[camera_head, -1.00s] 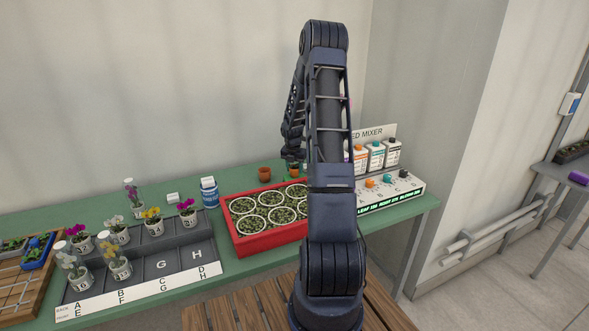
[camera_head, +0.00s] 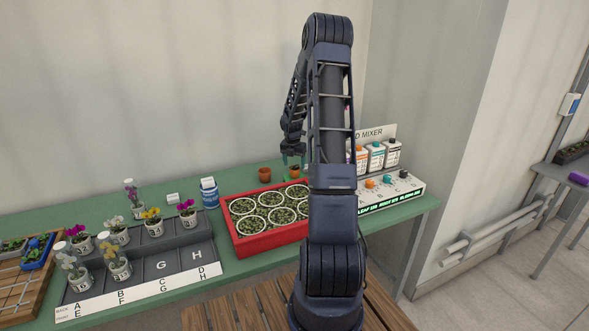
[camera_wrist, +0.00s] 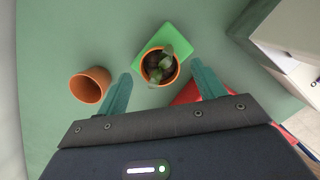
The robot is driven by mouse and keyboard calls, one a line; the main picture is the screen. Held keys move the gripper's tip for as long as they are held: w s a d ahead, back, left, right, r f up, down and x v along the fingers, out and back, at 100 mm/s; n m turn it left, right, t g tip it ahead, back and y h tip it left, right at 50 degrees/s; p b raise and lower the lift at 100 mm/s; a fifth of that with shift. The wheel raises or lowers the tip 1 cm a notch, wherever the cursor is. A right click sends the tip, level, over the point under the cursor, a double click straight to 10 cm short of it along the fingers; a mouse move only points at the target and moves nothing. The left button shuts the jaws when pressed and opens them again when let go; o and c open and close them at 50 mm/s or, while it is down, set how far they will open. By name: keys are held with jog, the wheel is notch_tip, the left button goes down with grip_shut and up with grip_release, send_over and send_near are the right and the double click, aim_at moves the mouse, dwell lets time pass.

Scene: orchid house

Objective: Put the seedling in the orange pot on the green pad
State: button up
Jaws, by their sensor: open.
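The seedling (camera_wrist: 166,62) has a few green leaves and stands in dark soil in an orange pot (camera_wrist: 149,76). In the wrist view this pot appears on the bright green pad (camera_wrist: 178,37), near its lower edge. My gripper (camera_wrist: 161,70) is open, with one teal finger on each side of the pot in the picture and clear space between. In the head view my gripper (camera_head: 293,157) is just above the potted seedling (camera_head: 294,168). A second orange pot (camera_wrist: 90,85) looks empty and stands to the left; it also shows in the head view (camera_head: 264,174).
A red tray (camera_head: 268,240) with several ringed plant plugs stands in front of the pots. The feed mixer (camera_head: 392,190) with bottles is close on the right. A grey lettered rack (camera_head: 175,264) holds flowers at left. The wall is behind.

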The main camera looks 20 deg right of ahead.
aim_at(293, 172)
notch_tip(293, 172, up, 8)
jog(key=s+a+r+m+t, duration=0.1)
jog(key=s+a+r+m, duration=0.6)
jog(key=s+r, duration=0.25)
jog(key=s+a+r+m, duration=0.6)
jog(key=s+a+r, duration=0.1)
jog(key=s+r, duration=0.25)
jog(key=s+a+r+m+t, duration=0.1)
jog(key=s+a+m, duration=0.2)
jog(key=s+m, duration=0.4)
jog(key=s+a+r+m+t+y, duration=0.1)
jog(key=s+a+m, duration=0.2)
jog(key=s+m, duration=0.4)
jog(key=s, duration=0.9)
jog(key=shift+s+a+r, duration=0.2)
jog(key=shift+s+a, duration=0.15)
jog(key=shift+a, duration=0.05)
